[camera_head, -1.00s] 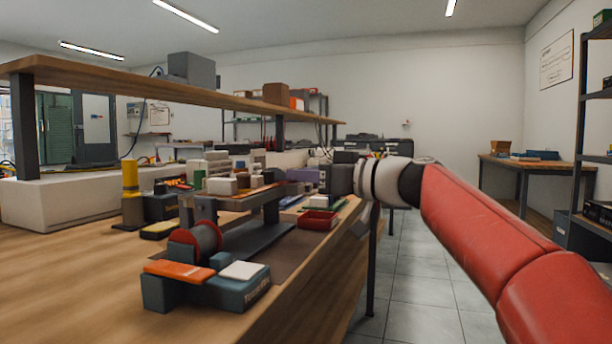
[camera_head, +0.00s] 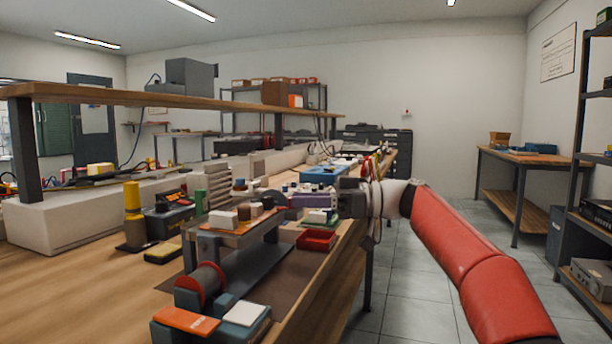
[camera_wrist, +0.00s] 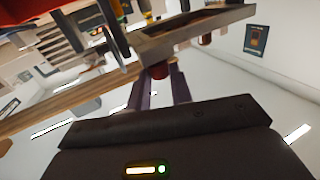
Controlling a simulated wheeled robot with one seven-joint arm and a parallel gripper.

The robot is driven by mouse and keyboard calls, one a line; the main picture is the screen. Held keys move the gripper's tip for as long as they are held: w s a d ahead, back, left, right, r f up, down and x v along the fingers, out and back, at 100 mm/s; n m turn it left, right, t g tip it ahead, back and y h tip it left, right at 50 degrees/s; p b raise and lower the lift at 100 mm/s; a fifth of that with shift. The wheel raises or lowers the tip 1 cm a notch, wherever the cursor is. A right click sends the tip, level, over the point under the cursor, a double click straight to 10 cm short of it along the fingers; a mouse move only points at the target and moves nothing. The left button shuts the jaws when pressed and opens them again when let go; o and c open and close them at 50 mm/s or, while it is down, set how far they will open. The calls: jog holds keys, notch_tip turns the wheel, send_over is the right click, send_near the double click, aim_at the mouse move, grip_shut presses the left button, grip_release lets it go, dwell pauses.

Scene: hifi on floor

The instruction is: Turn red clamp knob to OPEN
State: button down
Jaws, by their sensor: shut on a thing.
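The red knob (camera_wrist: 159,71) shows in the wrist view, below a grey bracket (camera_wrist: 195,36). My gripper (camera_wrist: 160,82) has its two dark fingers on either side of the knob and is shut on it. In the head view my gripper (camera_head: 346,197) is at the right edge of the cluttered workbench, beside a raised grey stand (camera_head: 262,232) with small blocks on it. The knob itself is hidden or too small to tell there. I cannot read any OPEN mark or tell the knob's turn angle.
A red tray (camera_head: 317,240) lies on the bench close below my gripper. A wooden overhead shelf (camera_head: 130,97) spans the bench. A blue box (camera_head: 318,175) stands behind the gripper. The tiled floor (camera_head: 400,285) to the right is clear, with a shelf rack (camera_head: 592,200) at the far right.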

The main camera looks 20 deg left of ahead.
jog(key=n+g+h+p, duration=0.1)
jog(key=g+p, duration=0.1)
jog(key=p, duration=0.1)
jog(key=n+g+h+p, duration=0.1)
jog(key=n+g+p, duration=0.1)
jog(key=g+p, duration=0.1)
jog(key=shift+w+a+r, duration=0.15)
jog(key=shift+w, duration=0.25)
jog(key=shift+n+g+h+p, duration=0.5)
jog(key=shift+n+g+p, duration=0.1)
jog(key=shift+n+p, duration=0.1)
jog(key=c, duration=1.2)
grip_release()
jog(key=shift+f, duration=0.2)
jog(key=shift+c, duration=0.2)
